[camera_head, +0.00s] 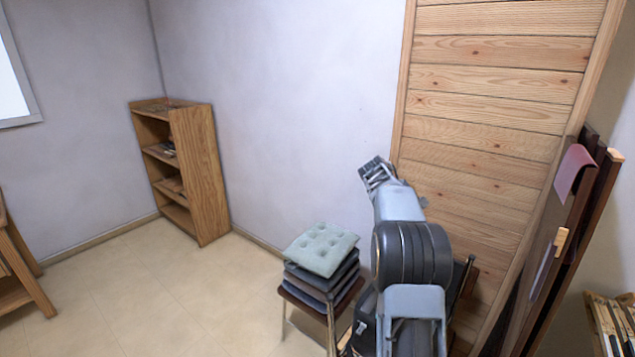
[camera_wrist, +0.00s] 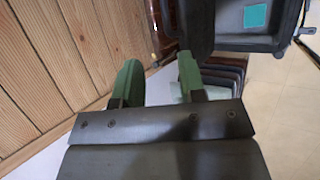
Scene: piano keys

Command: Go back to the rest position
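My gripper (camera_head: 376,170) is at the end of my raised arm, in front of the pale wall and beside the left edge of the wood-plank panel in the head view. In the wrist view my gripper (camera_wrist: 158,76) shows two green fingers set apart, with nothing held between them. The upper part of my arm hides some of what stands behind it.
The plank panel (camera_head: 490,130) is behind and right. A wooden shelf (camera_head: 203,170) stands against the back wall. Dark boards (camera_head: 565,240) lean at right. The floor (camera_head: 150,290) at left is clear.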

